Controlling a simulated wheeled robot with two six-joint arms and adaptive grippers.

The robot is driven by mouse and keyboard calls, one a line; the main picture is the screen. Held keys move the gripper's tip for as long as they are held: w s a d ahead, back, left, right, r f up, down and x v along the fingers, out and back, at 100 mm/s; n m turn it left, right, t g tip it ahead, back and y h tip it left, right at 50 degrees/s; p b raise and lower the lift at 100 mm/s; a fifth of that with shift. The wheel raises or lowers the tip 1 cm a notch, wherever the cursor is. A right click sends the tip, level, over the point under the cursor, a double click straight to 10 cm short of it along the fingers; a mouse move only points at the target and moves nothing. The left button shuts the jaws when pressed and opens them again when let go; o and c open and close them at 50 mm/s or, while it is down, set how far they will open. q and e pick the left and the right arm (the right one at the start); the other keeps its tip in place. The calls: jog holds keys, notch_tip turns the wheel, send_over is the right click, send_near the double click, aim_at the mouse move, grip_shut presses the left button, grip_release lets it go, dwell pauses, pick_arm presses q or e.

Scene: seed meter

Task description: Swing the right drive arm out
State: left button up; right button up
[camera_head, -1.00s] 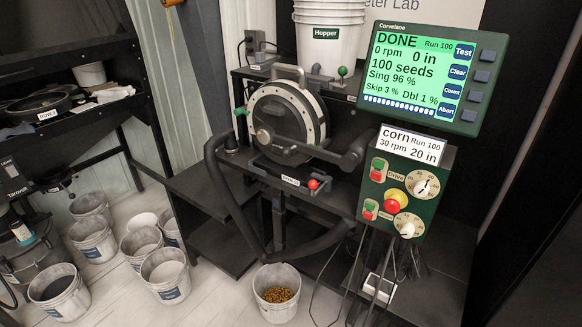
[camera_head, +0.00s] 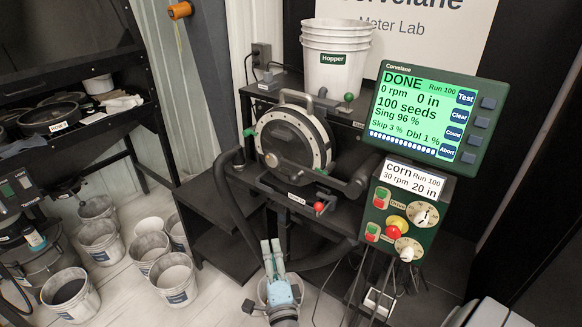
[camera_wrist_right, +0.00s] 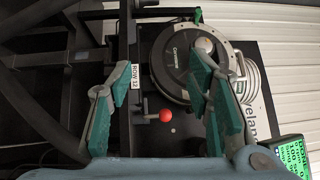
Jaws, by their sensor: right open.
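The seed meter (camera_head: 292,140), a round dark disc housing with a pale rim, stands upright on the black stand. A black drive arm (camera_head: 345,184) runs across its lower right side. A red ball knob (camera_head: 319,206) sits below the arm; it also shows in the wrist view (camera_wrist_right: 166,115), beside the meter's disc (camera_wrist_right: 180,62). My right gripper (camera_head: 271,250) is below and in front of the stand, fingers pointing up, apart from the meter. In the wrist view its fingers (camera_wrist_right: 160,100) are spread and empty, with the knob seen between them. My left gripper is out of view.
The green control box (camera_head: 402,215) and the screen (camera_head: 425,115) reading DONE stand to the right. Several buckets stand on the floor at left.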

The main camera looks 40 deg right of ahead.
aim_at(293, 182)
jog(key=d+r+m+g+h+p, duration=0.1)
jog(key=d+r+m+h, duration=0.2)
jog(key=r+m, duration=0.2)
jog(key=d+r+m+g+h, duration=0.1)
jog(key=d+r+m+h, duration=0.15)
jog(key=r+m, duration=0.3)
jog(key=shift+n+h, duration=0.25)
jog(key=shift+n, duration=0.1)
jog(key=x, duration=1.1)
jog(key=shift+w+d+f+p, duration=0.1)
jog(key=shift+d+f+p, duration=0.1)
jog(key=shift+p, duration=0.15)
jog(key=shift+w+d+r, duration=0.2)
jog(key=shift+w+d, duration=0.15)
jog(key=shift+d, duration=0.1)
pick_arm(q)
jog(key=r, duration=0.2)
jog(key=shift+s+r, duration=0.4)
pick_arm(e)
grip_shut()
